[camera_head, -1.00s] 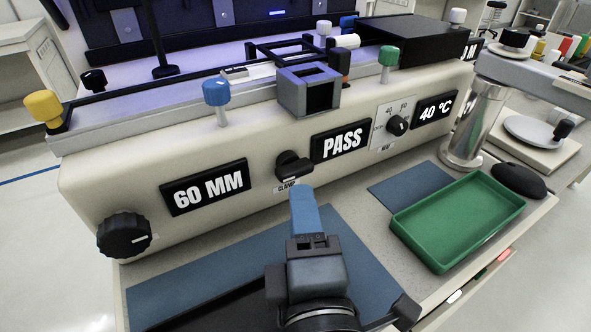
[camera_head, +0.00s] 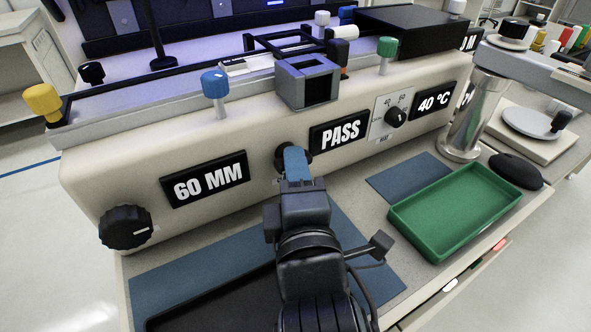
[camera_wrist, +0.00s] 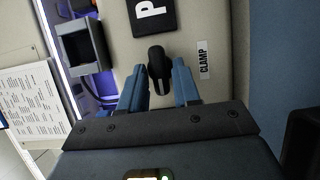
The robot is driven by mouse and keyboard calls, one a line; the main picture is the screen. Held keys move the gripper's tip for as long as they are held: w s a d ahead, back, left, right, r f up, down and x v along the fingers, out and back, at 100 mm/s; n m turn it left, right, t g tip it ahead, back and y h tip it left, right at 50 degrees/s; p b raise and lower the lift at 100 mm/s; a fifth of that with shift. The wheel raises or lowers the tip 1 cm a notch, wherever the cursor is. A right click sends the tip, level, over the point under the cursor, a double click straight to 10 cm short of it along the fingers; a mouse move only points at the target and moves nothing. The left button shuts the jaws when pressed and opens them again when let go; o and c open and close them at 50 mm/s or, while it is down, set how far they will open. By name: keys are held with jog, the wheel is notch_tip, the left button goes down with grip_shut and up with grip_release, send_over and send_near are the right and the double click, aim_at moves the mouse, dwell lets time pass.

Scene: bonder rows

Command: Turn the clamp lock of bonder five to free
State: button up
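The clamp lock is a black knob with a bar handle on the cream front of the bonder (camera_head: 130,185). In the head view, my gripper (camera_head: 295,158) covers most of the clamp knob (camera_head: 280,158) and its label. In the wrist view, the knob (camera_wrist: 158,60) shows between the two blue fingertips of my gripper (camera_wrist: 159,70), beside a white CLAMP label (camera_wrist: 203,60). The fingers are apart, with a gap visible on each side of the handle. I cannot tell whether either finger touches it.
A 60 MM display (camera_head: 208,179) and a PASS display (camera_head: 340,133) flank the clamp knob. A large black knob (camera_head: 126,227) is at the left and a heat dial (camera_head: 396,117) at the right. A green tray (camera_head: 455,210) stands on the bench at right.

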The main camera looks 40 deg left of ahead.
grip_shut()
jog(key=shift+r+p, duration=0.1)
jog(key=shift+p, duration=0.35)
jog(key=m+g+p, duration=0.2)
jog(key=m+p, duration=0.2)
jog(key=m+g+p, duration=0.3)
jog(key=m, duration=0.2)
jog(key=m+g+p, duration=0.2)
jog(key=m+p, duration=0.2)
jog(key=shift+w+d+r+g+p, duration=0.15)
jog(key=shift+w+r+g+p, duration=0.15)
jog(key=shift+w+p, duration=0.1)
jog(key=shift+m, duration=0.3)
dwell(0.4)
